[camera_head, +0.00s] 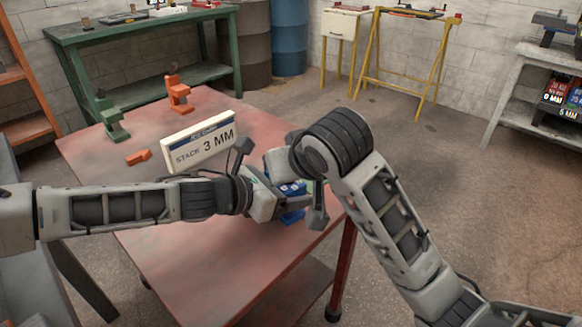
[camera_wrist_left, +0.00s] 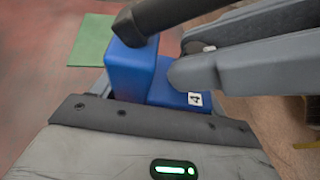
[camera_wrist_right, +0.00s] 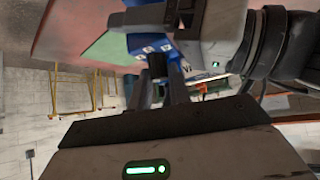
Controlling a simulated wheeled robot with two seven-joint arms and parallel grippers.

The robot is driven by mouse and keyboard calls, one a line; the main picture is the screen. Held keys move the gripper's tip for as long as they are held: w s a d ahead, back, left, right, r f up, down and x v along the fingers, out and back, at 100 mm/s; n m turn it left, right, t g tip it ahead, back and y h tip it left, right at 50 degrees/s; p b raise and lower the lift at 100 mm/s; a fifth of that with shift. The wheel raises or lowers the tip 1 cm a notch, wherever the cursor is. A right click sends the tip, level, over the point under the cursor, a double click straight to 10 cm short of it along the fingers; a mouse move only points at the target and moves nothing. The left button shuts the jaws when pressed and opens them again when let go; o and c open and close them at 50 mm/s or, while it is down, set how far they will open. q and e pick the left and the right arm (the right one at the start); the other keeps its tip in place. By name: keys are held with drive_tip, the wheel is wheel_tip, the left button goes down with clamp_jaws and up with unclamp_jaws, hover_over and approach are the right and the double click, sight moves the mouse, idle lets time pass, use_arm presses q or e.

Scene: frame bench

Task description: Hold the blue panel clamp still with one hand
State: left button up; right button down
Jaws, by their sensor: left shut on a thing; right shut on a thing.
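The blue panel clamp (camera_head: 292,218) is near the right edge of the red table, mostly hidden by my two grippers. In the left wrist view its blue body (camera_wrist_left: 130,68) shows close up, with a small white tag reading 4. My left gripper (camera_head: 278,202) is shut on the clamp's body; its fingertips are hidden. My right gripper (camera_wrist_right: 160,85) comes in from the right and is shut on a dark part of the clamp, below the blue body (camera_wrist_right: 150,44) in the right wrist view. The exact contact is hard to see.
A sign reading STACK 3 MM (camera_head: 199,142) stands on the red table (camera_head: 165,235). A green clamp (camera_head: 110,118), an orange clamp (camera_head: 178,93) and a small orange piece (camera_head: 138,157) are behind and left of it. A green square (camera_wrist_left: 92,40) lies by the blue clamp.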

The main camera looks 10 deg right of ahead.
idle(0.3)
drive_tip(key=c, duration=1.6)
unclamp_jaws()
drive_tip(key=shift+r, duration=0.1)
drive_tip(key=shift+v, duration=6)
